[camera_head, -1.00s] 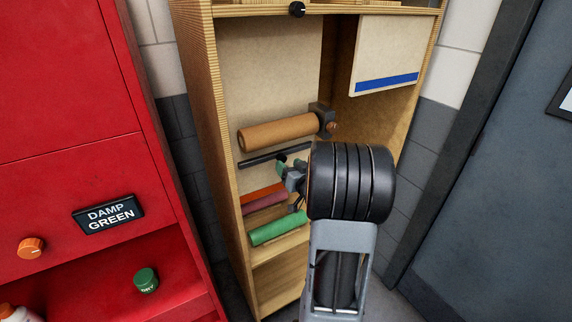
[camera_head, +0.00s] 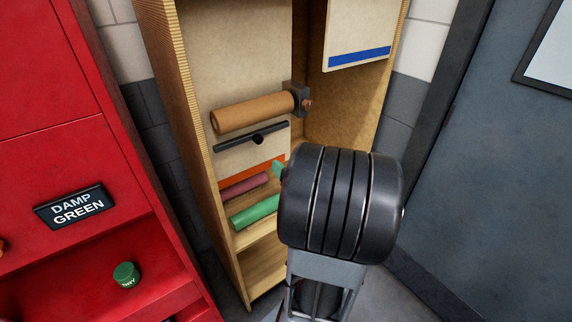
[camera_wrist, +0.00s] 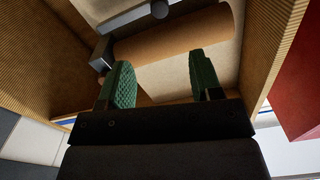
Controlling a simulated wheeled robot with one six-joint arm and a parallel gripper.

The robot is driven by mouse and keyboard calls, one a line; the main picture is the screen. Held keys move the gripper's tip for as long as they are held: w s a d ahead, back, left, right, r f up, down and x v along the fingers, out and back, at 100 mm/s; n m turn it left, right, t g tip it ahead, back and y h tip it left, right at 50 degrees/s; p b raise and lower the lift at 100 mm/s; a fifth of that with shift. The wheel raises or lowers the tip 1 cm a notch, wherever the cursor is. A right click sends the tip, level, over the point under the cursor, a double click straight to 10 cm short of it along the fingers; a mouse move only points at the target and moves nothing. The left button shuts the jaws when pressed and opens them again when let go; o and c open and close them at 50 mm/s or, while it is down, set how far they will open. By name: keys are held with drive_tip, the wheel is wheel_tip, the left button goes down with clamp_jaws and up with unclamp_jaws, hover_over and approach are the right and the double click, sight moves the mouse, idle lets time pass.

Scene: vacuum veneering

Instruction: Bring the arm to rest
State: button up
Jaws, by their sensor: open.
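My gripper (camera_wrist: 160,85) shows in the wrist view with its two green textured fingers spread apart and nothing between them. Beyond the fingers is a brown roll (camera_wrist: 175,42) on a dark holder. In the head view my dark arm joint stands in front of the right part of the wooden cabinet (camera_head: 172,130) and hides most of my gripper; only a bit of a green finger (camera_head: 278,170) shows at its left edge. The brown roll (camera_head: 252,111) is mounted higher in the cabinet, with a dark bar (camera_head: 250,137) below it.
A red roll (camera_head: 244,187) and a green roll (camera_head: 255,212) lie on a lower shelf. A red cabinet (camera_head: 60,140) with a "DAMP GREEN" sign (camera_head: 75,206) and a green-capped jar (camera_head: 126,275) stands at left. A grey door (camera_head: 490,170) is at right.

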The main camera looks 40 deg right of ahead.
idle(0.4)
drive_tip(key=s+d+f+m+g+h, duration=0.35)
drive_tip(key=s+d+f+g, duration=0.2)
drive_tip(key=f+g, duration=0.4)
drive_tip(key=a+r+n+g+y, duration=0.2)
drive_tip(key=a+r+n+y, duration=0.1)
drive_tip(key=a, duration=1.1)
drive_tip(key=a+r+n+g+y, duration=0.2)
drive_tip(key=a+r+n+y, duration=0.1)
drive_tip(key=a, duration=1.2)
drive_tip(key=shift+s+a+r+n, duration=0.35)
drive_tip(key=shift+r+n, duration=0.4)
drive_tip(key=shift+r, duration=0.15)
drive_tip(key=shift+d, duration=0.15)
